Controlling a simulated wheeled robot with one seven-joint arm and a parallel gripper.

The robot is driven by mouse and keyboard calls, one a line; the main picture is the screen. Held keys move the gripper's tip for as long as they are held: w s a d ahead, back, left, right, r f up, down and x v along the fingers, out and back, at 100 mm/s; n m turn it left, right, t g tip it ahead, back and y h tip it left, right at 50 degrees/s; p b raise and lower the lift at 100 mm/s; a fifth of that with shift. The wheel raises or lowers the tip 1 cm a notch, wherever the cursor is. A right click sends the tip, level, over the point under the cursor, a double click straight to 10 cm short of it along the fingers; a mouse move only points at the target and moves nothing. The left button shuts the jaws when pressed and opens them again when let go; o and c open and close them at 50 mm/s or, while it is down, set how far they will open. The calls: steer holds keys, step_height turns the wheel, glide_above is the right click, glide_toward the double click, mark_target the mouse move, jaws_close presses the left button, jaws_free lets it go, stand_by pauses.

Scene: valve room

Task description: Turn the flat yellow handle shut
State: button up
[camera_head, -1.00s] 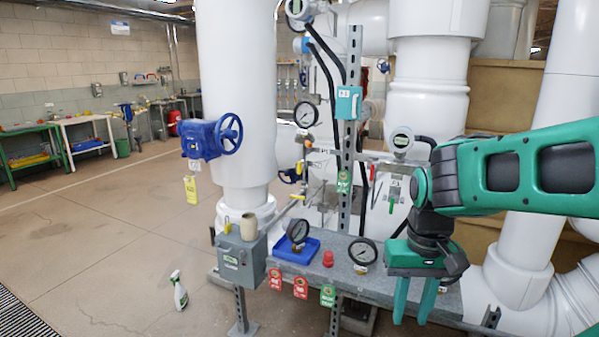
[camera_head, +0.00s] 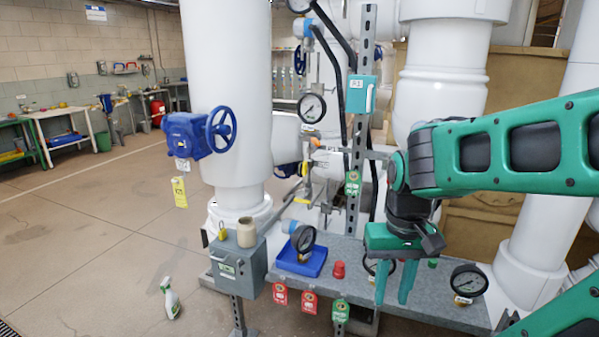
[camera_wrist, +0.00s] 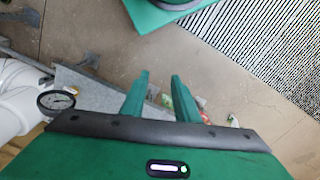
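Small yellow parts show on the thin pipework behind the bench: one at a fitting below the upper gauge (camera_head: 306,169), and a yellow piece (camera_head: 302,199) lower down. Both are small, and I cannot tell for sure which is the flat yellow handle or how it is set. My gripper (camera_head: 393,296) hangs fingers down at the front of the grey bench, right of and nearer than these parts. Its fingers are apart with nothing between them. The wrist view shows the open fingers (camera_wrist: 160,78) too, but no yellow handle.
The grey bench (camera_head: 435,297) carries a blue tray (camera_head: 289,268) with a gauge, a red cap (camera_head: 339,270) and a right-hand gauge (camera_head: 468,281). A grey box (camera_head: 238,268) stands left. A blue handwheel (camera_head: 221,130) sits on the thick white pipe. Floor at left is open.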

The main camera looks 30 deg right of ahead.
steer(key=w+a+f+n+t, duration=0.1)
steer(key=w+a+n, duration=0.2)
steer(key=w, duration=0.3)
steer(key=w+a+f+n+t+h, duration=0.1)
steer(key=w+a+n, duration=0.15)
steer(key=w, duration=0.35)
steer(key=w+a+f+n+t, duration=0.1)
steer(key=w+a+n+t, duration=0.15)
steer(key=w, duration=0.45)
steer(key=w+d+f+n+h, duration=0.2)
steer(key=w+d+n, duration=0.1)
steer(key=n, duration=0.1)
steer(key=w+d+f+n+h, duration=0.2)
steer(key=w+d+n+h, duration=0.1)
steer(key=w+d+n, duration=0.1)
steer(key=w+d+f+n+h, duration=0.2)
steer(key=w+d+n+h, duration=0.1)
steer(key=d+n, duration=0.1)
steer(key=shift+w+d+f+n, duration=0.25)
steer(key=shift+w+n, duration=0.1)
steer(key=shift+n, duration=0.45)
steer(key=w+r+n+t+h, duration=0.2)
steer(key=w+r+n+h, duration=0.1)
steer(key=w+r+n, duration=0.15)
steer(key=n+t+h, duration=0.2)
steer(key=n+t, duration=0.3)
steer(key=n, duration=0.1)
glide_toward(304, 169)
steer(key=x, duration=0.9)
steer(key=shift+w, duration=0.1)
